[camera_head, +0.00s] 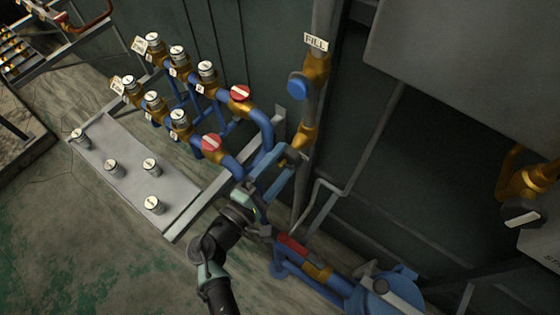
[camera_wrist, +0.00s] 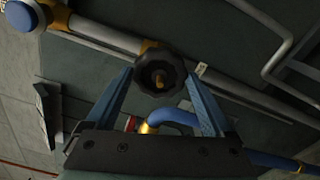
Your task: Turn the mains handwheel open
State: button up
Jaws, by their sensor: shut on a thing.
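The black handwheel (camera_wrist: 159,74) sits on a brass valve on a grey pipe, in the middle of the wrist view. My gripper (camera_wrist: 158,78) has its two blue fingers on either side of the wheel's rim, shut on it. In the head view my gripper (camera_head: 284,168) reaches the lower part of the upright pipe, below the FILL label (camera_head: 316,41). There the fingers and pipework hide most of the wheel. I cannot tell how far the wheel is turned.
A blue round knob (camera_head: 298,86) is on the pipe above. Red valve handles (camera_head: 211,143) and (camera_head: 240,93) are on blue pipes to the left. A red-marked blue pipe (camera_head: 290,244) and a blue pump-like unit (camera_head: 385,292) are below right. A grey plate (camera_head: 125,170) with capped posts lies left.

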jog(key=n+p, duration=0.1)
jog(key=n, duration=0.2)
jog(key=shift+a+f+n, duration=0.1)
jog(key=shift+f+n, duration=0.05)
jog(key=shift+n, duration=0.15)
jog(key=o, duration=1.3)
jog(key=shift+s, duration=0.1)
jog(key=shift+s+a+p, duration=0.25)
jog(key=shift+s+p, duration=0.05)
jog(key=v, duration=0.6)
